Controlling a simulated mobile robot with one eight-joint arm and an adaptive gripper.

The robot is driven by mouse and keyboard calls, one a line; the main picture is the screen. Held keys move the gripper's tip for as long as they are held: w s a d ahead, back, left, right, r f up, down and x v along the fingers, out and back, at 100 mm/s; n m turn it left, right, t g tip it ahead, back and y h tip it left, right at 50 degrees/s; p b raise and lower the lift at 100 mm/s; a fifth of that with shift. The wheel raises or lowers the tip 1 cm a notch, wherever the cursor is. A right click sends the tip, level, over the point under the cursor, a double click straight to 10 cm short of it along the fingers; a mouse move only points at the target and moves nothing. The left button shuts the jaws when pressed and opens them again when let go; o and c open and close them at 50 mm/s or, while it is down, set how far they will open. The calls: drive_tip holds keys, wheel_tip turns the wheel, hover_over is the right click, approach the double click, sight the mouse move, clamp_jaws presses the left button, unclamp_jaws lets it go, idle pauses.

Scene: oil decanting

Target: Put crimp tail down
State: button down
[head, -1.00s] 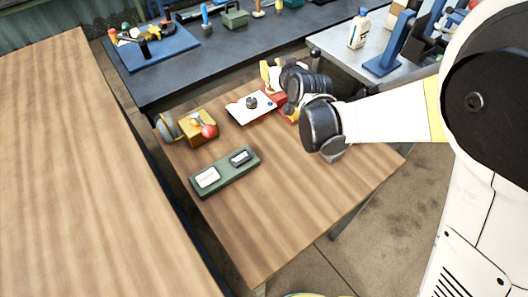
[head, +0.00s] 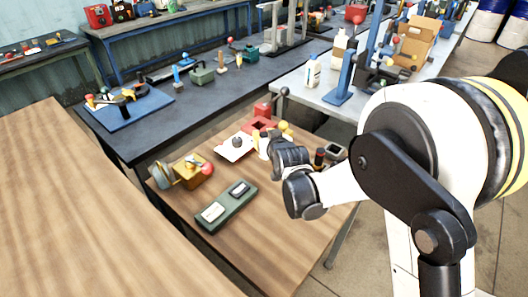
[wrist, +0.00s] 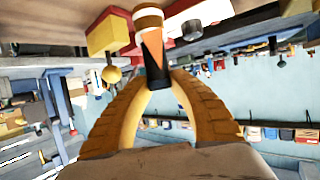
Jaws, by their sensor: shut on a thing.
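My gripper (wrist: 158,82) is shut, its two curved yellow fingers closing on a slim piece, likely the crimp tail (wrist: 153,50). I cannot tell whether the held piece touches anything. A red fixture (head: 258,125) stands just beyond, and a white plate with a dark knob (head: 234,147) lies to its left.
A small dark cylinder (head: 319,158) and a grey open box (head: 336,152) are right of my wrist. The near tabletop is bare.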

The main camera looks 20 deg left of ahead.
drive_tip(key=shift+s+f+b, duration=0.1)
drive_tip(key=shift+f+b, duration=0.5)
drive_tip(key=shift+f, duration=1.25)
drive_tip(key=shift+f, duration=0.1)
drive_tip(key=shift+f, duration=0.15)
drive_tip(key=c, duration=1.2)
unclamp_jaws()
drive_tip(key=shift+r, duration=0.2)
